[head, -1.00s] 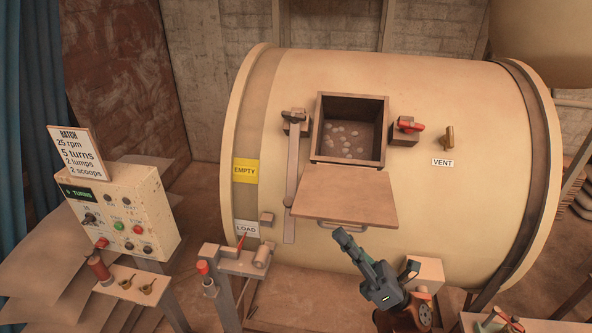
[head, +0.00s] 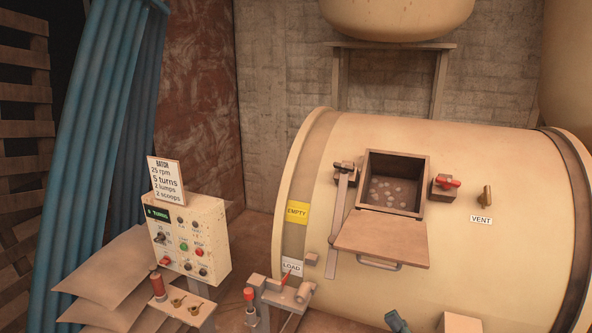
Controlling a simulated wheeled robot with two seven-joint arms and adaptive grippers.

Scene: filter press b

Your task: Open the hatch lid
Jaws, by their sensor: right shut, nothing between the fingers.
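The hatch lid (head: 382,238) is swung down and open, lying against the front of the big cream drum (head: 470,250), with its handle (head: 379,265) along the lower edge. Above it the square hatch opening (head: 394,182) is uncovered, and several pale lumps show inside. My left gripper is out of view.
A control box (head: 190,240) with a batch sign (head: 167,182) stands left of the drum. A stand with a red lever (head: 280,290) is in front of the drum's lower left. A brass vent valve (head: 486,196) is on the right. Sacks (head: 105,275) lie at the left.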

